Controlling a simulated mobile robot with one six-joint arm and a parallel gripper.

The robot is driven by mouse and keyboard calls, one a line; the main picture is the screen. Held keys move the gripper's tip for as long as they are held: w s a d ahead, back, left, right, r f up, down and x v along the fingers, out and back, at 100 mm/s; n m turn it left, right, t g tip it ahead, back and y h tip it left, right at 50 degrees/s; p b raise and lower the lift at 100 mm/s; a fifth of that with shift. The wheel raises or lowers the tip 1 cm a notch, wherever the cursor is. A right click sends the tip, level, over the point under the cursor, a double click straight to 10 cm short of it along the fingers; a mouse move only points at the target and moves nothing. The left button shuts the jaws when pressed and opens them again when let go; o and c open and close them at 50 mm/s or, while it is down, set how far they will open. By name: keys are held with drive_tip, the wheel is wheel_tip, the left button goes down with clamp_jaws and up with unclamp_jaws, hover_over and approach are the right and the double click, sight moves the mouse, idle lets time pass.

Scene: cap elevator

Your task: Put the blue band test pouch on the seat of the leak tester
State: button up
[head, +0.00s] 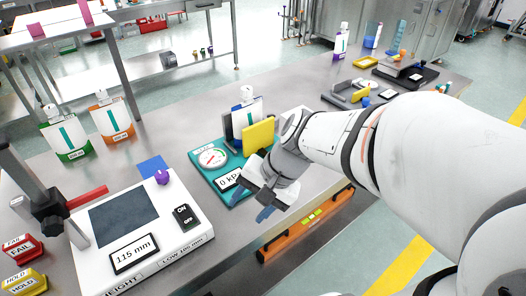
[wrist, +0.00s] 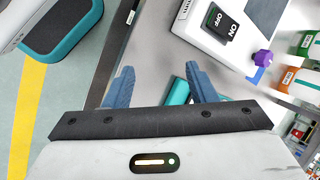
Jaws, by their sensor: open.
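The leak tester (head: 205,176) is a teal unit with a round dial and a display reading 0 kPa, in the middle of the head view. A white pouch with a white cap and some blue on it (head: 247,105) stands upright at its back, between a dark plate (head: 228,128) and a yellow plate (head: 259,136). Its lower part is hidden, so I cannot tell whether it rests fully on the seat. My gripper (head: 266,207) is open and empty at the tester's front right, apart from the pouch. Its blue fingers (wrist: 160,88) show spread in the wrist view.
A white height gauge (head: 190,238) reading 115 mm stands left of the tester. Green (head: 67,137) and orange (head: 110,120) banded pouches stand behind it. FAIL (head: 22,249) and HOLD (head: 24,279) blocks are at left. An orange level (head: 306,226) is along the front edge.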

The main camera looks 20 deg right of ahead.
drive_tip(key=s+d+n+h, duration=0.1)
drive_tip(key=d+n+h, duration=0.4)
drive_tip(key=d+n, duration=0.1)
drive_tip(key=shift+s+d+r+n+t, duration=0.3)
drive_tip(key=shift+d+r, duration=0.1)
drive_tip(key=shift+d, duration=0.2)
